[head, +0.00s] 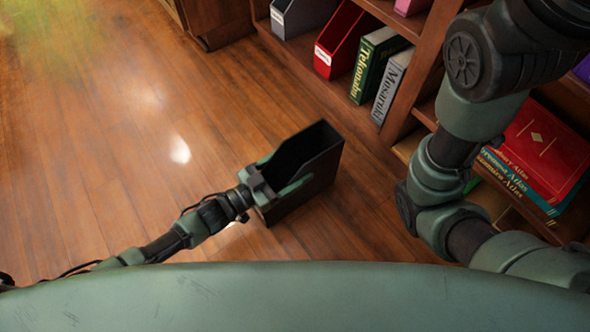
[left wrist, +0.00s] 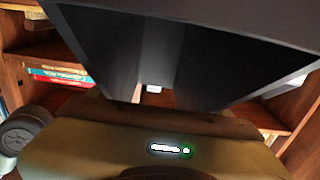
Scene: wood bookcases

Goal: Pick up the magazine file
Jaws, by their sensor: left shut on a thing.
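A black magazine file (head: 318,156), open at the top, is held by my left gripper (head: 277,188) in the head view. The gripper is shut on the file's near left side. The file is upright and slightly turned over the wood floor; I cannot tell whether its base touches the floor. In the left wrist view the dark file (left wrist: 205,60) fills the upper middle, right in front of the gripper. My right arm shows at the right of the head view, but its gripper is not in view.
A wood bookcase (head: 401,124) stands at the upper right. Its lower shelf holds a red file (head: 340,40), a grey file (head: 296,14), a green book (head: 376,62) and a grey book (head: 391,84). Red and teal atlases (head: 540,150) lie stacked at right. The floor (head: 110,130) at left is clear.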

